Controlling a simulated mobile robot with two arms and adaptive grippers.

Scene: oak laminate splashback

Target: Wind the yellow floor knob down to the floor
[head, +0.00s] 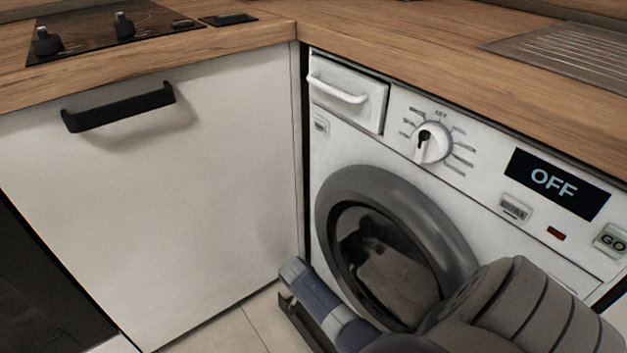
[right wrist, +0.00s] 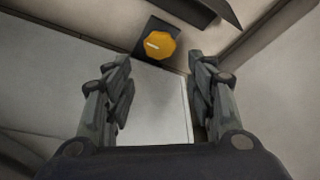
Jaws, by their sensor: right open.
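The yellow floor knob (right wrist: 159,45) shows in the right wrist view, near the top centre. It is faceted, has a pale mark on its face and sits against a dark square backing. My right gripper (right wrist: 160,72) is open, its two fingers apart on either side below the knob in the picture. Nothing is between the fingers, and I see no contact with the knob. In the head view my right arm reaches down in front of the washing machine (head: 408,170); the knob is not visible there. My left gripper is not in view.
A white cabinet door (head: 180,210) with a black handle (head: 118,106) stands left of the machine. The wooden worktop (head: 400,45) runs above both. The machine's round door (head: 458,235) is shut, and its display reads OFF. A little tiled floor (head: 240,330) shows below.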

